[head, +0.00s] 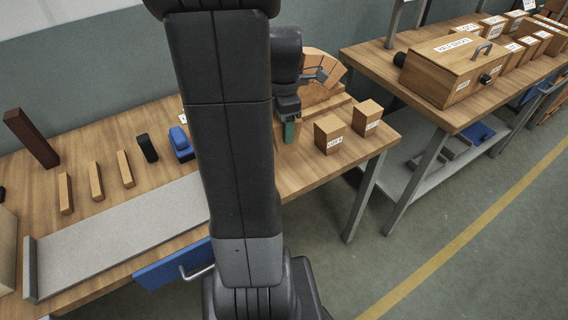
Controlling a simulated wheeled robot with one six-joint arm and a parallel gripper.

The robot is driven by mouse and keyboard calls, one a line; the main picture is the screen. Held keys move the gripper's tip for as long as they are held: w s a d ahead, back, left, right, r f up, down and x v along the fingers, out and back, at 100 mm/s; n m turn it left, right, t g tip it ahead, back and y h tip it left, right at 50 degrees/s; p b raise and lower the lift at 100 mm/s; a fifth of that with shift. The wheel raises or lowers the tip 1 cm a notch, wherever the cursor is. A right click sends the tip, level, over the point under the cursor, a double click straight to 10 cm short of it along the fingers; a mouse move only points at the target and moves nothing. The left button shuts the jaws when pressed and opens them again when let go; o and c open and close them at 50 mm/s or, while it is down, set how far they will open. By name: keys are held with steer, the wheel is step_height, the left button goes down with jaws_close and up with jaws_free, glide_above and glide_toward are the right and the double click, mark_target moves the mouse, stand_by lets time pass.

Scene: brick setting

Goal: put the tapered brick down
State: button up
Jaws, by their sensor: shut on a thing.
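My gripper (290,124) points down over the far right part of the near bench, just right of my arm's upright link. It is shut, with a green part showing at its tip. A tan wooden piece (286,146) shows at and below the tip. It seems to be the tapered brick, but its outline is mostly hidden by my arm and gripper. I cannot tell whether it touches the bench. A curved arch of tan bricks (325,66) stands behind the gripper, its left part hidden.
Two labelled wooden blocks (329,134) stand close right of the gripper, near the bench edge. A second bench (425,106) holds a wooden box (452,70).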

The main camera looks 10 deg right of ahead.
steer(key=m, duration=0.3)
steer(key=shift+m, duration=0.4)
steer(key=m+b, duration=0.1)
steer(key=m, duration=0.3)
steer(key=shift+m, duration=0.4)
steer(key=m, duration=0.3)
steer(key=shift+m, duration=0.3)
steer(key=m, duration=0.4)
steer(key=shift+m+b, duration=0.35)
steer(key=shift+m, duration=0.05)
steer(key=m, duration=0.4)
steer(key=shift+m, duration=0.4)
steer(key=m+b, duration=0.1)
steer(key=m, duration=0.2)
steer(key=shift+m, duration=0.3)
steer(key=m, duration=0.3)
steer(key=shift+r+m, duration=0.1)
steer(key=shift+m, duration=0.2)
steer(key=m, duration=0.4)
steer(key=shift+b, duration=0.3)
step_height(320, 180, down, 10)
steer(key=shift+r+b, duration=0.1)
steer(key=shift+b, duration=0.3)
